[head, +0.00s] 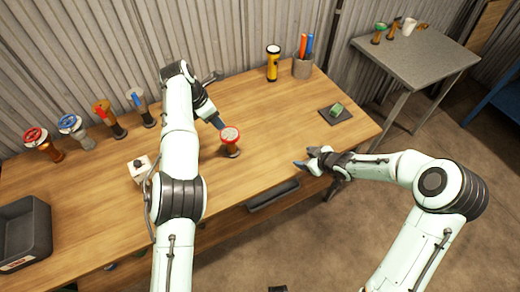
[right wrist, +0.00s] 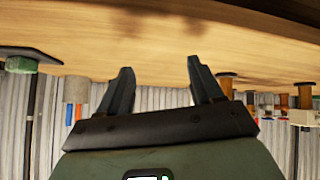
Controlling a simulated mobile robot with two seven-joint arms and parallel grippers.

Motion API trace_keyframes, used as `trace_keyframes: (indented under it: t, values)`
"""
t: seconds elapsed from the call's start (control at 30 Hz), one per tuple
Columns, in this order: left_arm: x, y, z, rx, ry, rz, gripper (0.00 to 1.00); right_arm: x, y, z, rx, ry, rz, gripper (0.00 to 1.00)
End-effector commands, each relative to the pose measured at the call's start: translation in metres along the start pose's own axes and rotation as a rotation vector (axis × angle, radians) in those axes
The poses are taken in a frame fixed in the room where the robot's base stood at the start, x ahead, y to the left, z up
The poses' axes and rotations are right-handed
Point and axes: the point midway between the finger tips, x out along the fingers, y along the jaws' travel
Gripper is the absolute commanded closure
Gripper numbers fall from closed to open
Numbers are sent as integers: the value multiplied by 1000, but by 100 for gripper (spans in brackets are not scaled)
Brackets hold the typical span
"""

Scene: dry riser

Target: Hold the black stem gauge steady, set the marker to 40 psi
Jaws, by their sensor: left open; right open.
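A gauge with a round, red-rimmed pale dial (head: 230,134) stands upright on the wooden bench on a brown-orange body. I cannot make out a black stem, the marker or the dial reading. My left gripper (head: 219,122) is open, its dark fingertips close beside the dial's upper left; I cannot tell whether they touch. My right gripper (head: 306,159) is open and empty at the bench's front edge, to the right of the gauge. In the right wrist view its two fingers (right wrist: 160,85) are spread with nothing between them.
Several valves stand at the back left, including a red-wheel valve (head: 36,138) and blue-wheel valve (head: 70,124). A white box (head: 139,168), grey bin (head: 22,232), yellow flashlight (head: 273,62), pen cup (head: 303,68) and dark pad (head: 328,115) with a green item share the bench (head: 270,140).

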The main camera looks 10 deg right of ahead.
Motion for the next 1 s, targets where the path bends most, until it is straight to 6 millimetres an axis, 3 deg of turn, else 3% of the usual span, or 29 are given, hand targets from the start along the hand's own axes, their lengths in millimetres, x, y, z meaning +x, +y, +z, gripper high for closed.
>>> trace_keyframes:
  t: [0.03,0.1,0.3,0.57,1.0]
  values:
    - [0,0,0,0,0,0,57,8,-14,-25,-24,73,-34,35]
    - [0,0,0,0,0,0,57,15,-35,-55,-29,167,-86,35]
    - [0,0,0,0,0,0,57,23,-87,-110,9,351,-224,35]
    - [0,0,0,0,0,0,57,29,-110,-133,31,421,-287,35]
    - [0,0,0,0,0,0,57,98,-132,-164,31,419,-288,35]
